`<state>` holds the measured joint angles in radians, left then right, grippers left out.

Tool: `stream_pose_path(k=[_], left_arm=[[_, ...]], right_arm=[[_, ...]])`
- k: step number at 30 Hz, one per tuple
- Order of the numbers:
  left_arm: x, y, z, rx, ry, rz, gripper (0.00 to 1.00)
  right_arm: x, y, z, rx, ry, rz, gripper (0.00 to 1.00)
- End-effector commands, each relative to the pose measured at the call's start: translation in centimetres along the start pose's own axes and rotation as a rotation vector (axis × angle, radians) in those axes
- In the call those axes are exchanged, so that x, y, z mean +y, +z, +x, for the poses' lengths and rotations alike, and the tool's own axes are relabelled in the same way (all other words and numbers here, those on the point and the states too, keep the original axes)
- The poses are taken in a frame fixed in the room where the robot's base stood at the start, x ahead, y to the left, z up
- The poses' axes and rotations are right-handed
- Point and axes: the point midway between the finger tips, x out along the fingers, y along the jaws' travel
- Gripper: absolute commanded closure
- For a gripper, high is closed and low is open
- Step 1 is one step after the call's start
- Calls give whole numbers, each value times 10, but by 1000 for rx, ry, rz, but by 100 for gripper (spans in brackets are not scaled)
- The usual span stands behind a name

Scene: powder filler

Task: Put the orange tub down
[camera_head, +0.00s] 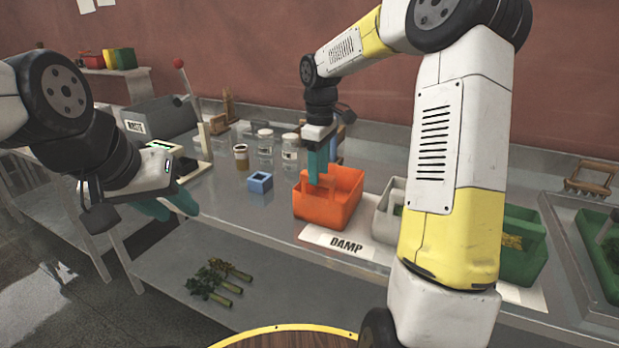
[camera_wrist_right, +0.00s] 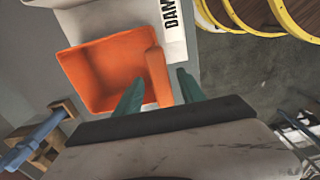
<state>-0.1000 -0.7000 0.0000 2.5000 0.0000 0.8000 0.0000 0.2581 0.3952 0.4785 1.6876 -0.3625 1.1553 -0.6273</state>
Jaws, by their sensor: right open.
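The orange tub (camera_head: 335,205) stands upright on the metal bench, at the back edge of the white DAMP card (camera_head: 340,242). My right gripper (camera_head: 318,172) points down at the tub's left part. In the right wrist view its teal fingers (camera_wrist_right: 160,90) are apart, on either side of a raised orange edge of the tub (camera_wrist_right: 100,75). Whether either finger touches the tub cannot be told. My left gripper (camera_head: 168,208) is empty in front of the bench edge, with its fingers apart.
A grey tub (camera_head: 389,215) stands to the right, partly behind my right arm, with a green tub (camera_head: 520,245) further right. Plant stalks (camera_head: 218,283) lie on the lower shelf.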

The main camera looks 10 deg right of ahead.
Motion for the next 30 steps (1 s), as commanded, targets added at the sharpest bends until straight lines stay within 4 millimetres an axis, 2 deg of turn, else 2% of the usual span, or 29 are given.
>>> stream_pose_path(k=[1,6,13,16,20,24,30], left_arm=[[0,0,0,0,0,0,64],[0,0,0,0,0,0,64],[0,0,0,0,0,0,64],[0,0,0,0,0,0,64],[0,0,0,0,0,0,64],[0,0,0,0,0,0,64],[0,0,0,0,0,0,64]], right_arm=[[0,-1,-13,3,4,0,53],[0,-1,-47,3,3,-1,53],[-1,0,-72,0,2,0,53],[-10,4,-81,6,20,25,53],[-39,21,-100,38,79,121,53],[-84,54,-115,125,148,299,53],[-144,103,-116,317,181,581,53]])
